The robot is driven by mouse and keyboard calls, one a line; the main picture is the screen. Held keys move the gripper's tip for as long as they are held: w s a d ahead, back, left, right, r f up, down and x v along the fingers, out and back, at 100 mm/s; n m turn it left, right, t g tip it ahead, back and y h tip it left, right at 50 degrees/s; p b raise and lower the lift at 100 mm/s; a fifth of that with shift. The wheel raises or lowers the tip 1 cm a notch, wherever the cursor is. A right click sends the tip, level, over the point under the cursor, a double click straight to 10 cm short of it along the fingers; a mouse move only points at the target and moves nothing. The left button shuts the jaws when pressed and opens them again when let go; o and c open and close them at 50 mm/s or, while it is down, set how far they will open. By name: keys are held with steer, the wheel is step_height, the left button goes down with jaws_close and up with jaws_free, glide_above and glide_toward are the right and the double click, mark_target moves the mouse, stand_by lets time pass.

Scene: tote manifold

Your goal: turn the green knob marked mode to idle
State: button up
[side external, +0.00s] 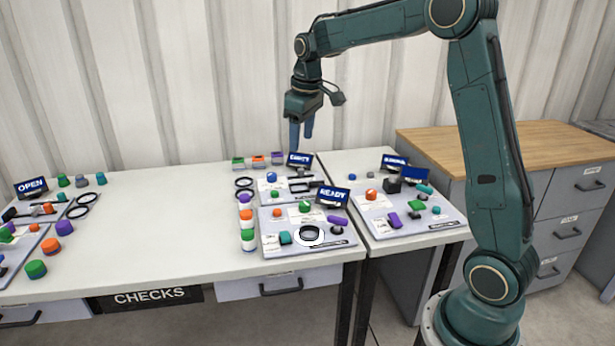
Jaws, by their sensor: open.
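My gripper (301,138) is open and empty, pointing down. It is above the back of the table, over the rear panel. A green knob (304,206) sits on the grey panel (275,243) with a READY display (333,197). The gripper is well above and apart from this knob. The labels are too small to read, so I cannot tell which is marked mode or where any pointer sits.
On the READY panel, a black-and-white ring (309,235), a teal block (285,238) and a purple piece (337,220) surround the knob. A stack of coloured cylinders (247,222) stands left of it. The white table (160,230) is clear in the middle.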

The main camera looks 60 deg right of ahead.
steer(key=shift+s+a+r, duration=0.8)
steer(key=shift+s+a, duration=0.05)
steer(key=shift+a, duration=0.05)
steer(key=shift+o, duration=0.2)
steer(key=g+y, duration=0.1)
steer(key=g, duration=0.1)
glide_above(305, 203)
step_height(305, 203, down, 15)
steer(key=shift+w+d, duration=0.2)
steer(key=shift+d, duration=0.1)
steer(key=f, duration=1.3)
steer(key=shift+a+f, duration=0.25)
steer(key=shift+f, duration=0.15)
